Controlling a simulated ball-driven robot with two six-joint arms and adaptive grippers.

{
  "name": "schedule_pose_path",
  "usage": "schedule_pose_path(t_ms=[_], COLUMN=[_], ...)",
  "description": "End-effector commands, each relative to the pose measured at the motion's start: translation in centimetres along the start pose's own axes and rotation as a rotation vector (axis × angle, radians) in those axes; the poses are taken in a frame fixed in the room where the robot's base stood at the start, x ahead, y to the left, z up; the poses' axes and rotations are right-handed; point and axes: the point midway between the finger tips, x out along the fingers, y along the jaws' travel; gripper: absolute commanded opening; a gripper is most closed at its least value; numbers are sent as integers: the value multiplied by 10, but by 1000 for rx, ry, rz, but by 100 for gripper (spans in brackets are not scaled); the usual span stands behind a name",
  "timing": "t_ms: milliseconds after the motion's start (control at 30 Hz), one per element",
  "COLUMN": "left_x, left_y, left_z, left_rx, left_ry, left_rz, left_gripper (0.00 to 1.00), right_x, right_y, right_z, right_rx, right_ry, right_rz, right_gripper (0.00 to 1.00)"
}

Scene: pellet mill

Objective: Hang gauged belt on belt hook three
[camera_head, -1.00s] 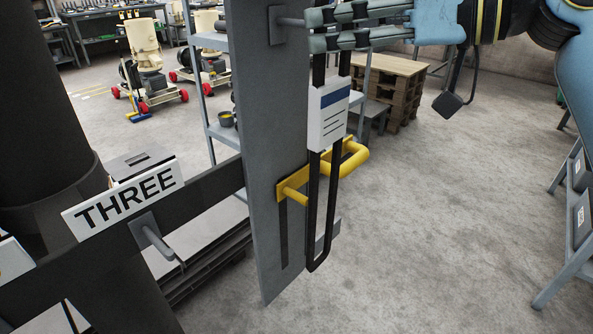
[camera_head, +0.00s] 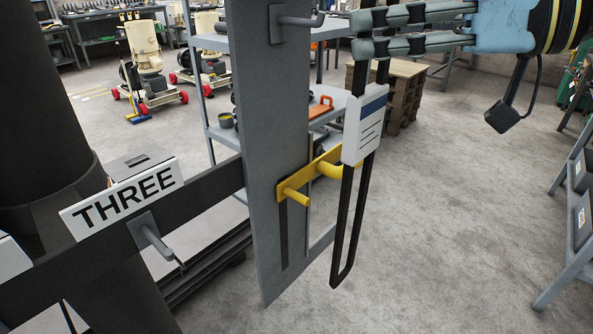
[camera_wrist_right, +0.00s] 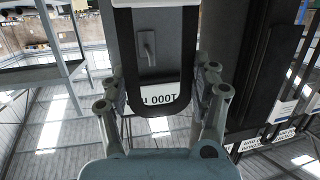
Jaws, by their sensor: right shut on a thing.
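My right gripper (camera_head: 362,32) is shut on the upper end of a black belt (camera_head: 346,225), which hangs below it as a long, slightly tilted loop. A white tag (camera_head: 363,128) with a blue band is on the belt. The belt hangs right of the grey panel (camera_head: 260,190), partly in front of the yellow gauge bracket (camera_head: 315,178). In the right wrist view, the belt (camera_wrist_right: 120,60) loops between the fingers. Belt hook three (camera_head: 152,240) is an empty grey peg beside the THREE sign (camera_head: 125,198), well left of the belt. My left gripper is out of view.
A grey hook (camera_head: 297,21) sticks out near the panel's top. The panel stands between the belt and hook three. Behind are a shelf (camera_head: 215,130) and a wooden pallet stack (camera_head: 405,85). A grey stand (camera_head: 575,240) is at the right edge; the floor between is clear.

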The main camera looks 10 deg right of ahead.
Motion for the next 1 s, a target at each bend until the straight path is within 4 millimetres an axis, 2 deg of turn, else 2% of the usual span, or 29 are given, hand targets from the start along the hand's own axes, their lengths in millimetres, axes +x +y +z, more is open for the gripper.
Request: schedule_pose_path(t_ms=[133, 367, 533, 700, 1000], left_x=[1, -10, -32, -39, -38], left_y=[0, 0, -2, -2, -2], left_z=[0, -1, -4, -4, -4], left_rx=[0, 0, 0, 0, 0], left_ry=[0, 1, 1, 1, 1], left_rz=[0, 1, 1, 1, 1], left_gripper=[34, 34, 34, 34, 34], right_x=[-19, -44, -62, -69, -69], right_y=[-5, -11, -18, -16, -15], right_z=[6, 9, 9, 12, 14], right_rx=[-5, -2, 0, 2, 1], right_ry=[-11, -13, -7, -5, -1], right_rz=[-4, -5, -26, -7, -3], right_gripper=[19, 19, 19, 19, 19])
